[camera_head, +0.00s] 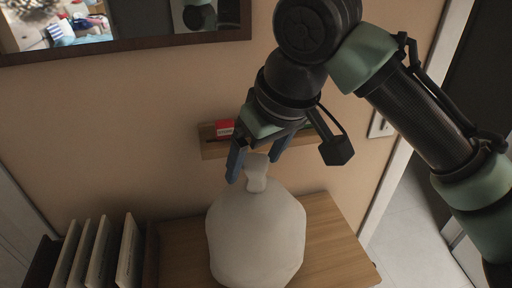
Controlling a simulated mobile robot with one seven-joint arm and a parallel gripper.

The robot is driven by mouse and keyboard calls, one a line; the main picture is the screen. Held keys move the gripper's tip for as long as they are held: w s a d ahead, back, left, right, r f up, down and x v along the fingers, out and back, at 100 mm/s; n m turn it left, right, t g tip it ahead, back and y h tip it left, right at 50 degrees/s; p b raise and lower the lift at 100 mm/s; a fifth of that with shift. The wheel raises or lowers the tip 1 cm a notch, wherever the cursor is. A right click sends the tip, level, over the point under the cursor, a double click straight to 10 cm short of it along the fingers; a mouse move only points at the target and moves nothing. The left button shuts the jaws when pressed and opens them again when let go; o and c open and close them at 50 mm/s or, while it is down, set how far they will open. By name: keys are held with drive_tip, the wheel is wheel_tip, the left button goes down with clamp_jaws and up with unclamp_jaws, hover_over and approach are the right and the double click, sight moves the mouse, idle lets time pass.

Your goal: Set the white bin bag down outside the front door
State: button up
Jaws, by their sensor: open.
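The white bin bag (256,240) stands upright on a small wooden table (330,240) against the wall. Its narrow tied neck (257,174) points up. My gripper (255,168) reaches down from above with its fingers apart, one finger left of the neck and the other to its right and a little behind. The gripper is open, and I cannot tell whether a finger touches the neck. The front door cannot be made out for certain; a doorway with a white frame (420,125) is at the right.
A narrow wooden wall shelf (213,150) with a red item (225,127) is just behind my gripper. A dark-framed mirror (150,42) hangs above. Upright pale books or folders (100,250) stand left of the table. Pale floor (410,235) lies clear at the right.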

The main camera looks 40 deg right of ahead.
sight(256, 220)
drive_tip(key=b+x, duration=0.1)
drive_tip(key=x, duration=0.2)
drive_tip(key=shift+s+b, duration=0.25)
drive_tip(key=shift+b, duration=0.1)
drive_tip(key=shift+w+f+b, duration=0.3)
drive_tip(key=shift+f+b, duration=0.1)
drive_tip(key=shift+f, duration=0.1)
clamp_jaws()
